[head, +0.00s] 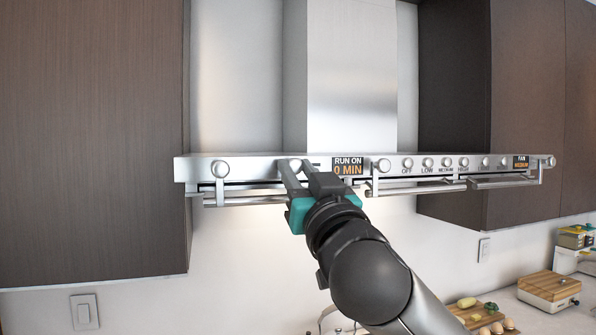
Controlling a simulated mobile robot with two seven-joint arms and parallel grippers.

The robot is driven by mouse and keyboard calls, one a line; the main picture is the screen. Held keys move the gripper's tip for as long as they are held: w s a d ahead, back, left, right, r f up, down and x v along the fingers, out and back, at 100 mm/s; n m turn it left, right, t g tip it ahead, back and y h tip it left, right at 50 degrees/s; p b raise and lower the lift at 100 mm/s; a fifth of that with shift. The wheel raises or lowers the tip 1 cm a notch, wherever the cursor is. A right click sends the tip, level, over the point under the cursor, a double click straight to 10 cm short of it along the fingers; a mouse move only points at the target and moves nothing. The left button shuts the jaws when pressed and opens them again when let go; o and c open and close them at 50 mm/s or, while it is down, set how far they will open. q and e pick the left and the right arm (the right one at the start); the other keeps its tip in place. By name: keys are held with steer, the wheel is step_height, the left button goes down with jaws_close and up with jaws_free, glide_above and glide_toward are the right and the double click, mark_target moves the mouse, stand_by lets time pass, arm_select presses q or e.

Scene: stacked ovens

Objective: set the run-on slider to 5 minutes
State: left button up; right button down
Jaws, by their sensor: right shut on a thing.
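The hood's steel front panel (255,159) runs across the middle of the head view. Its black display (348,166) reads "RUN ON 0 MIN". My right gripper (299,167) is at the panel just left of this display, shut on a round metal knob (295,162), which appears to be the run-on slider's. The fingers hide most of the knob and the panel markings around it. My left gripper is not in view.
Another round knob (220,168) sits at the panel's left. To the right are a knob (383,165), a row of small labelled buttons and a "FAN MEDIUM" display (521,162). Rails hang below the panel. Dark cabinets (90,140) flank the hood. A cutting board (480,314) with food lies lower right.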

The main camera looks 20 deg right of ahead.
steer(key=shift+d, duration=1.05)
steer(key=c, duration=0.6)
jaws_free()
steer(key=shift+b+v, duration=7.6)
steer(key=shift+b, duration=1.35)
